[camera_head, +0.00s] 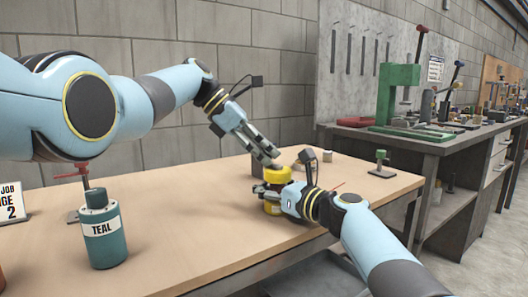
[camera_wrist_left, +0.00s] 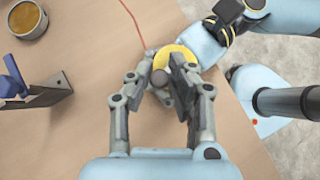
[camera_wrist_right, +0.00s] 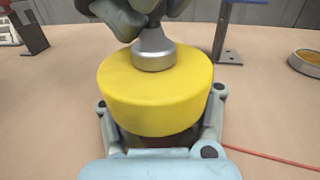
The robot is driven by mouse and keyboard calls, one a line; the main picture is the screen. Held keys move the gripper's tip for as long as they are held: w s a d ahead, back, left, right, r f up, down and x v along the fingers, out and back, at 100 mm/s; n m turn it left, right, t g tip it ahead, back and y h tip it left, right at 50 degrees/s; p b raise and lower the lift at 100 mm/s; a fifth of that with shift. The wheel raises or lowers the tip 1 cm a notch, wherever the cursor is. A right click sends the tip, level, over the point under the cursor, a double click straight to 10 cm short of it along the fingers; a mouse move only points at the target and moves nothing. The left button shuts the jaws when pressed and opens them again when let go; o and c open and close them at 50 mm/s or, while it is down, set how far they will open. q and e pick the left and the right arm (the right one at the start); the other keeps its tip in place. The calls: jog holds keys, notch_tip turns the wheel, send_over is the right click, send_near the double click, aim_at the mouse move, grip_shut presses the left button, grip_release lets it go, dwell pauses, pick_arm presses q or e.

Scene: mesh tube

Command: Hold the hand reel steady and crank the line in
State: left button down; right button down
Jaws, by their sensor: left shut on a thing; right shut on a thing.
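The hand reel (camera_head: 277,175) is a yellow drum on a darker lower part, upright on the wooden table. In the right wrist view its yellow top (camera_wrist_right: 155,92) carries a grey metal knob (camera_wrist_right: 153,55). My left gripper (camera_head: 274,160) reaches down from above and is shut on the knob; it also shows in the left wrist view (camera_wrist_left: 168,82). My right gripper (camera_head: 268,197) is low at the reel's side, shut around its body below the yellow drum. A red line (camera_wrist_right: 270,158) runs from the reel across the table. The lower body is mostly hidden by the right gripper.
A teal bottle (camera_head: 103,235) stands at the table's left, before a red-handled stand (camera_head: 84,178). A green-topped stand (camera_head: 381,162) is at the right. A round tin (camera_wrist_left: 27,19) lies beyond the reel. The front middle of the table is clear.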

pick_arm(q)
jog(key=shift+f+m+g, duration=0.1)
jog(key=shift+m+g, duration=0.2)
jog(key=shift+m, duration=0.1)
dwell(0.3)
jog(key=c, duration=1.2)
grip_release()
jog(key=v, duration=1.2)
